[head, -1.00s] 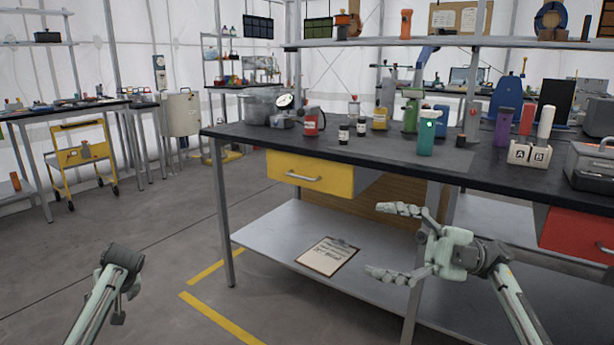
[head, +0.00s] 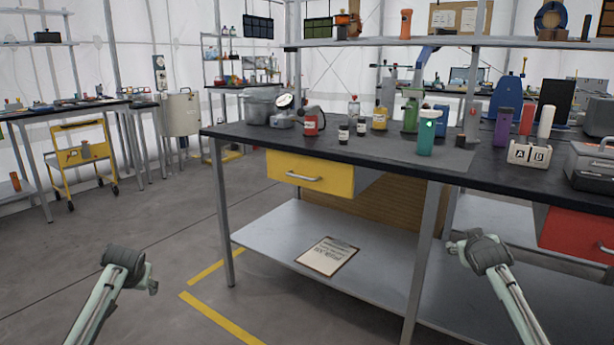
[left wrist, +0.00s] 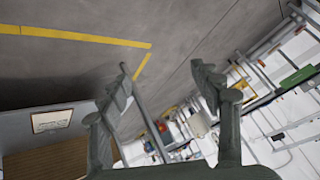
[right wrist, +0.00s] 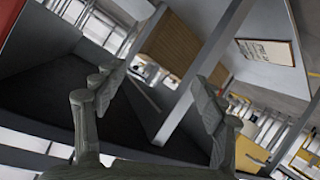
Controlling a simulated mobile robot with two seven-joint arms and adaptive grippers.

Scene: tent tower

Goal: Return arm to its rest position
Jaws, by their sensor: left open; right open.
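In the head view my left arm comes in at the lower left, and its gripper is mostly hidden behind the wrist. In the left wrist view my left gripper (left wrist: 165,85) is open and empty, with bare floor beyond its fingers. In the head view my right arm stands at the lower right in front of the workbench, its fingers hidden behind the wrist. In the right wrist view my right gripper (right wrist: 145,105) is open and empty, with the bench's underside and legs beyond it. Neither gripper touches anything that I can see.
The workbench (head: 225,130) carries bottles, a teal cup (head: 426,138) and an A/B holder (head: 530,153). It has a yellow drawer (head: 310,173) and a red drawer (head: 577,234). A clipboard (head: 328,256) lies on its lower shelf. A yellow cart (head: 82,155) stands left; the floor between is clear.

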